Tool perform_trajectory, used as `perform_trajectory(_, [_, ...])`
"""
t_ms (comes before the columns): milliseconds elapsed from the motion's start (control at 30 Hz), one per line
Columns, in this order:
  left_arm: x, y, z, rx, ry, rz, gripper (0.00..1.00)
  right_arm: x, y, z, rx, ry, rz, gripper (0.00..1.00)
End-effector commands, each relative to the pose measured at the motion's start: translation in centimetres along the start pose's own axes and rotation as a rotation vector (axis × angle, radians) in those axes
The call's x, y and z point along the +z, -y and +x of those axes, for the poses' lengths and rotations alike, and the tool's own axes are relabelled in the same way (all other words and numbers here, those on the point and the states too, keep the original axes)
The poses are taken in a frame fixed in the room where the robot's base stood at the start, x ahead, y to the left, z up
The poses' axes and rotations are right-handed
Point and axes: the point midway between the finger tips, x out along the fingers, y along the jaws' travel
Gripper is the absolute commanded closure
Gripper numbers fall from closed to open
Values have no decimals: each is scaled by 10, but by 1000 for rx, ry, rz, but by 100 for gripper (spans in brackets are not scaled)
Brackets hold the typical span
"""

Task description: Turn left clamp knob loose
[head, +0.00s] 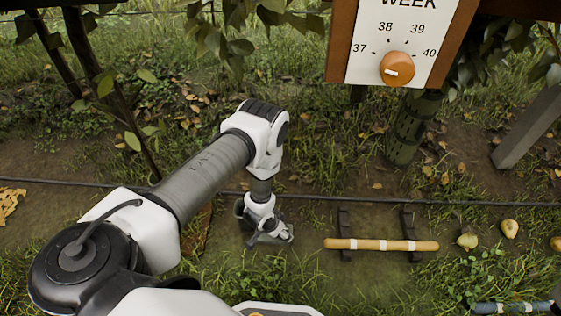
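I cannot make out a left clamp knob in the head view. The only knob I see clearly is an orange dial knob (397,68) on a white panel marked WEEK, its white mark toward the lower left. My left gripper (272,238) hangs low over the soil, left of a wooden rod (382,245) and apart from it. Its fingers are small and dark, and I cannot tell whether they are open or shut. My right gripper is not in view.
The rod rests across two dark brackets (345,222). Pears (509,229) lie to its right. A thin dark hose (330,197) crosses the ground. A dark green cylinder (410,130) stands below the panel. A bluish grey bar (512,307) lies at the bottom right.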

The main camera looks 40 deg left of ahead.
Motion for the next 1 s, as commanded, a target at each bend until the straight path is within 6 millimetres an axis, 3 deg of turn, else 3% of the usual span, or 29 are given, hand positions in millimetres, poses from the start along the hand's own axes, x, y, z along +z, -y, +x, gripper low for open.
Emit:
perform_trajectory(233, [0, 0, 2, 0, 0, 0, 20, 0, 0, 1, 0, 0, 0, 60])
perform_trajectory(267, [0, 0, 2, 0, 0, 0, 27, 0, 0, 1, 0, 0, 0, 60])
perform_trajectory(400, [0, 0, 2, 0, 0, 0, 76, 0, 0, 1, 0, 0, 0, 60])
perform_trajectory(433, [0, 0, 2, 0, 0, 0, 80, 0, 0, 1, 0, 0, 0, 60])
perform_trajectory(1000, [-1, -2, 1, -42, 0, -101, 80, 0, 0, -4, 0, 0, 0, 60])
